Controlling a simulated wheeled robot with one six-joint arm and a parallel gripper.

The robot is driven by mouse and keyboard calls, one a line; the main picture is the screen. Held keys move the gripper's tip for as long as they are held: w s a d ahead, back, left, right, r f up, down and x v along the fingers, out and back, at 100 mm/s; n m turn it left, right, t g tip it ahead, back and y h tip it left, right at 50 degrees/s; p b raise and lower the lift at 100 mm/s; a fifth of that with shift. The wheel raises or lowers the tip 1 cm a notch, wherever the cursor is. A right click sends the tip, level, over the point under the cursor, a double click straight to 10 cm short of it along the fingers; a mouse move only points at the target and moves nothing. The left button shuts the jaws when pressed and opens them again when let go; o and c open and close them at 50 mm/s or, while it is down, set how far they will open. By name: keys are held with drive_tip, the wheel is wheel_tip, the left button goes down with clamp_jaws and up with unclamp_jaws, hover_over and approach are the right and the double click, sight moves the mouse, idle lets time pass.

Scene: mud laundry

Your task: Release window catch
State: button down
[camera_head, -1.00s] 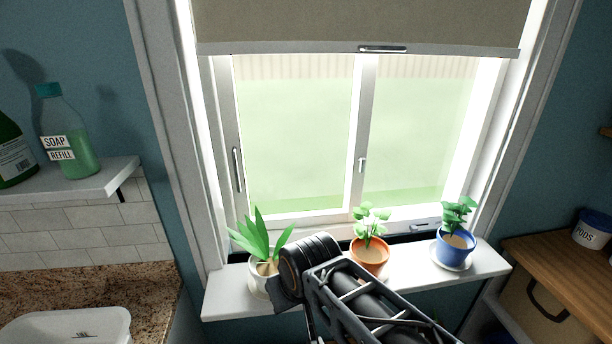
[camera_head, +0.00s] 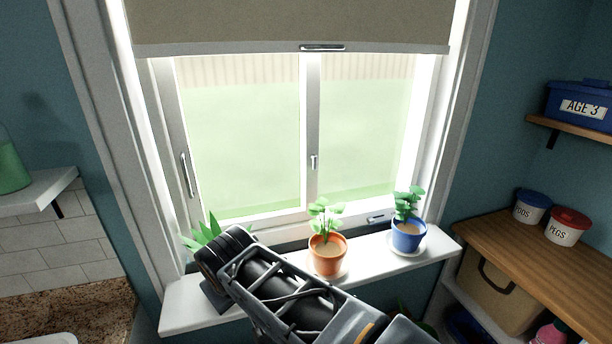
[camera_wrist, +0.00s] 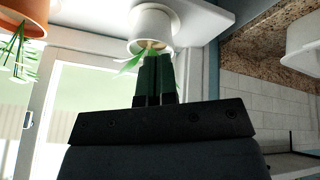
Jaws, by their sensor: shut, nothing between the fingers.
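The window (camera_head: 240,130) has two panes. A small catch (camera_head: 313,161) sits on its middle upright, and a long handle (camera_head: 187,174) is on the left frame. A dark latch-like piece (camera_head: 378,218) lies on the bottom rail at right. Which one the task means I cannot tell. My gripper (camera_wrist: 154,58) shows in the wrist view, shut and empty, its fingertips in front of the leaves of a plant in a white pot (camera_wrist: 153,24). In the head view my arm hides the gripper and that pot, low at the left end of the sill, apart from the catch.
The sill (camera_head: 185,306) also holds an orange pot (camera_head: 327,257) and a blue pot (camera_head: 407,236), close below the window. A blind (camera_head: 290,22) covers the window's top. A wooden shelf (camera_head: 530,260) with tubs stands at right. A white shelf (camera_head: 35,192) is at left.

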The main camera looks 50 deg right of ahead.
drive_tip(key=w+d+r+n+h+b, duration=0.1)
drive_tip(key=w+d+r+h+b, duration=0.2)
drive_tip(key=d, duration=0.9)
drive_tip(key=w+d+r+n+h+b, duration=0.2)
drive_tip(key=w+d+r+h+b, duration=0.2)
drive_tip(key=w+d+h+b, duration=0.5)
drive_tip(key=w+d+h, duration=0.2)
drive_tip(key=w+h, duration=0.1)
drive_tip(key=shift+w+d+b, duration=0.15)
drive_tip(key=shift+d+b, duration=0.2)
drive_tip(key=shift+d, duration=0.05)
drive_tip(key=p, duration=0.3)
approach(312, 166)
drive_tip(key=w+d, duration=0.3)
drive_tip(key=w, duration=0.1)
drive_tip(key=shift+s+d+f+p, duration=0.15)
drive_tip(key=shift+s+d, duration=0.15)
drive_tip(key=shift+d, duration=0.2)
drive_tip(key=shift+s+d+p, duration=0.15)
drive_tip(key=shift+s+d, duration=0.15)
drive_tip(key=shift+d, duration=0.2)
drive_tip(key=shift+s+d, duration=0.4)
drive_tip(key=shift+d, duration=0.3)
drive_tip(key=shift+f, duration=0.15)
